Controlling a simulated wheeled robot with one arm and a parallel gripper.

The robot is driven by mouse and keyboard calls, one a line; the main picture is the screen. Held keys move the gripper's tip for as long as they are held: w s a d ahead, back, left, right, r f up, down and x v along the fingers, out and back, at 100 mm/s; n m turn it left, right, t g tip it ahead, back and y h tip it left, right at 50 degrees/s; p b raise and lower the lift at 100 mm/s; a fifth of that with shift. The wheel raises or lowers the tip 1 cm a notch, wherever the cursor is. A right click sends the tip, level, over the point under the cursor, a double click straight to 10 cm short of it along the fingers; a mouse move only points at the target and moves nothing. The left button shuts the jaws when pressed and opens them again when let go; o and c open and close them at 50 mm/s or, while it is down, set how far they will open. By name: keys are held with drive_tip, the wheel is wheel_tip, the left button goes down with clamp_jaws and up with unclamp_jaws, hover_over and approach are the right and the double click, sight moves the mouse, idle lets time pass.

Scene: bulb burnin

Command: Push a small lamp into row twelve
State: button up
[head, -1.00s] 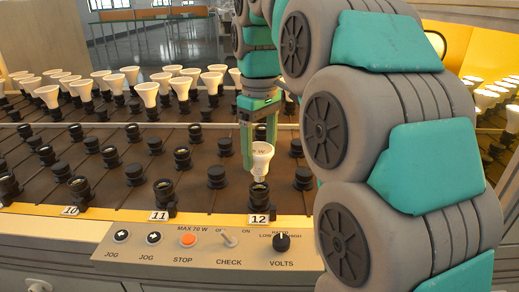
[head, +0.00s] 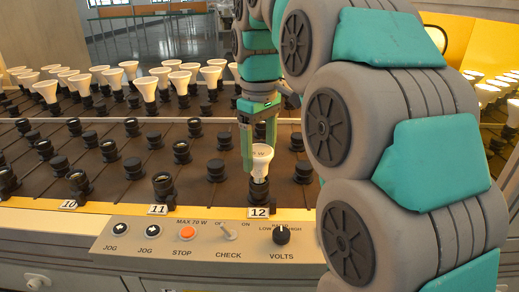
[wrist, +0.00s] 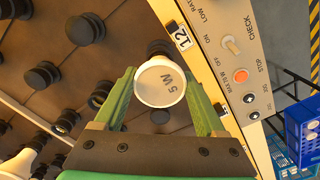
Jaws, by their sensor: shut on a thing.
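My gripper (head: 258,152) is shut on a small white lamp (head: 261,163). The lamp is upright, with its wide face up and its narrow base down. It is directly over the front black socket (head: 259,191) at the label 12 (head: 258,212). Its base meets the socket top; I cannot tell how deep it sits. In the wrist view the lamp's round face (wrist: 160,84) reads "5 W" between the green fingers, and hides most of the socket below.
Empty black sockets stand around, including one at label 11 (head: 158,210). White lamps (head: 145,87) fill rows farther back. A control panel (head: 200,240) with a red STOP button (head: 187,232) lies along the front edge. A blue crate (wrist: 300,130) shows in the wrist view.

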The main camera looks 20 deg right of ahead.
drive_tip(key=shift+f, duration=0.6)
drive_tip(key=o, duration=1.3)
drive_tip(key=shift+o, duration=0.2)
drive_tip(key=shift+w+r+b, duration=0.15)
drive_tip(key=shift+r+b, duration=0.2)
drive_tip(key=shift+r, duration=1.4)
drive_tip(key=s+r, duration=0.1)
drive_tip(key=s, duration=1.5)
drive_tip(key=shift+s+r, duration=0.15)
drive_tip(key=shift+r, duration=0.1)
